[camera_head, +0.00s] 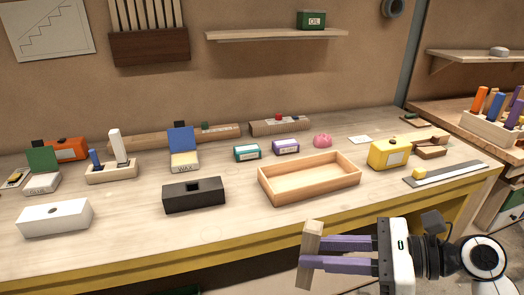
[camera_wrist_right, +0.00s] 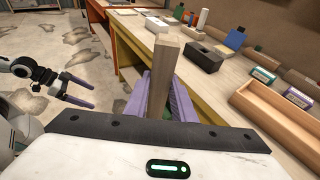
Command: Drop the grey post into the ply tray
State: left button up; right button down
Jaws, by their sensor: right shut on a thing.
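The post (camera_head: 312,236) is a plain greyish-tan square bar. My right gripper (camera_head: 313,251) is shut on it, with purple fingers on either side, and holds it roughly upright in front of the bench's front edge. The post also shows between the fingers in the right wrist view (camera_wrist_right: 165,75). The ply tray (camera_head: 312,196) is a shallow, open, empty wooden box on the bench, beyond and above the gripper in the head view. The tray is at the right of the wrist view (camera_wrist_right: 268,121). My left gripper (camera_wrist_right: 78,90) is open and empty, away from the bench.
A black block with a square hole (camera_head: 194,195) and a white block (camera_head: 55,217) stand left of the tray. A yellow box (camera_head: 388,154) stands to its right. Small green (camera_head: 246,151) and purple (camera_head: 286,147) boxes sit behind it. The bench before the tray is clear.

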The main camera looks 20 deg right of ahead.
aim_at(313, 179)
jog(key=k, duration=0.5)
jog(key=z, duration=1.6)
jog(key=i, duration=1.15)
jog(key=u, duration=2.1)
jog(key=i, duration=0.5)
jog(key=z, duration=0.05)
